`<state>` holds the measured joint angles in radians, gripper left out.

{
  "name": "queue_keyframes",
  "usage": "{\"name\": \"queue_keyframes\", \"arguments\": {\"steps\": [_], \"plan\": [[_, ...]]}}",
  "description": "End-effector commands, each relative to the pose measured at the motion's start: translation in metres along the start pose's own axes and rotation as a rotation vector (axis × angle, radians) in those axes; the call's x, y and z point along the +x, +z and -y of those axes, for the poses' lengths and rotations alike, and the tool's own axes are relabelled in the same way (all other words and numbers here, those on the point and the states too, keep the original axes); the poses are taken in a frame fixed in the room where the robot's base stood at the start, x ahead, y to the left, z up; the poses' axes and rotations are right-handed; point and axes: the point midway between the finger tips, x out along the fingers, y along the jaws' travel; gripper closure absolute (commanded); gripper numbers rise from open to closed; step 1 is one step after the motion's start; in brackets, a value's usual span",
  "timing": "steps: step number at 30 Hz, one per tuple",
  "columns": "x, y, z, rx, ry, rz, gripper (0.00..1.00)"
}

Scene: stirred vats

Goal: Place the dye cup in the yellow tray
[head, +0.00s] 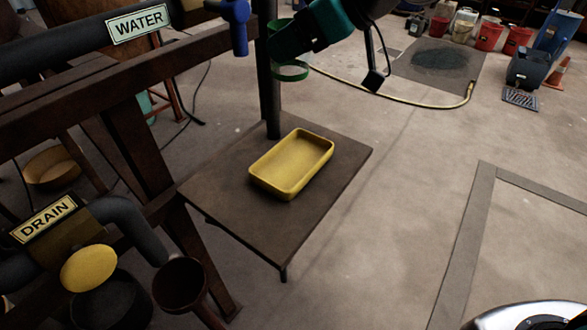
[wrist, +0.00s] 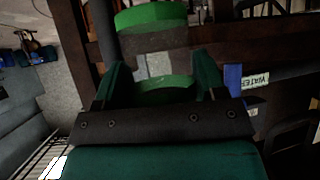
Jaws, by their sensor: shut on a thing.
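The dye cup (head: 289,70) looks clear-walled with a green band at each end. My gripper (head: 283,42) is shut on the cup and holds it in the air, above and beyond the yellow tray in the head view. In the wrist view, the cup (wrist: 165,86) sits between the two dark green fingers of my gripper (wrist: 158,76). The yellow tray (head: 292,160) is a shallow rectangle, empty, on a low dark table. The tray is apart from the cup and does not show in the wrist view.
The low table (head: 235,205) has bare room around the tray. A dark post stands at its far edge. A wooden frame with a WATER sign (head: 138,22), a blue handle (head: 236,25) and a DRAIN sign (head: 43,219) is at the left. Floor to the right is mostly clear.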

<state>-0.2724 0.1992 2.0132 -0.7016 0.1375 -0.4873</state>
Motion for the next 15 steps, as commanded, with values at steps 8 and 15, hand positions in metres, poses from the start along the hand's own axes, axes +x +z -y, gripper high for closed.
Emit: {"name": "queue_keyframes", "arguments": {"steps": [8, 15], "plan": [[0.039, 0.058, 0.002, 0.007, -0.01, 0.006, 0.6], [0.074, 0.11, 0.001, 0.007, -0.007, 0.006, 0.6]]}}
